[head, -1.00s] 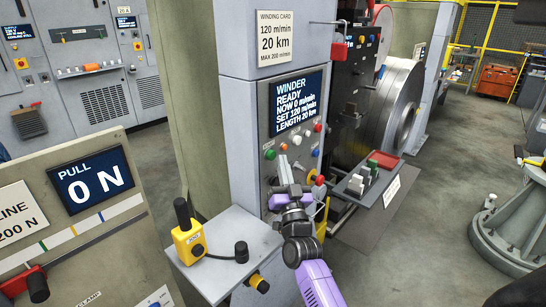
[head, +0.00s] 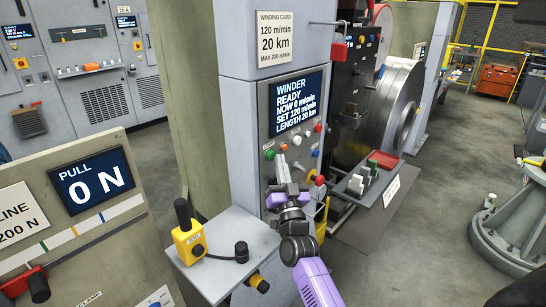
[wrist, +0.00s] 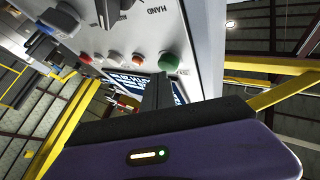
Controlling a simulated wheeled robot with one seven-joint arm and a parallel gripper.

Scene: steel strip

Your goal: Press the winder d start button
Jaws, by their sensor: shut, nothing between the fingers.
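The winder panel (head: 263,117) is a grey cabinet front with a lit screen (head: 298,104) reading WINDER, READY, 0 m/min. Below the screen is a row of buttons. A round green button (head: 270,155) is at its left end, and it also shows in the wrist view (wrist: 168,62). I cannot read its label. My gripper (head: 282,159) is shut and empty, in front of the lower panel, with its tips just right of the green button in the head view. In the wrist view my dark finger (wrist: 157,94) points toward the green button; a gap shows between them.
An orange button (head: 284,147) and a white one (head: 297,140) sit right of the green one. A grey ledge with a yellow control box (head: 188,243) and black knob (head: 241,250) stands low left. A tray of blocks (head: 362,183) is at right.

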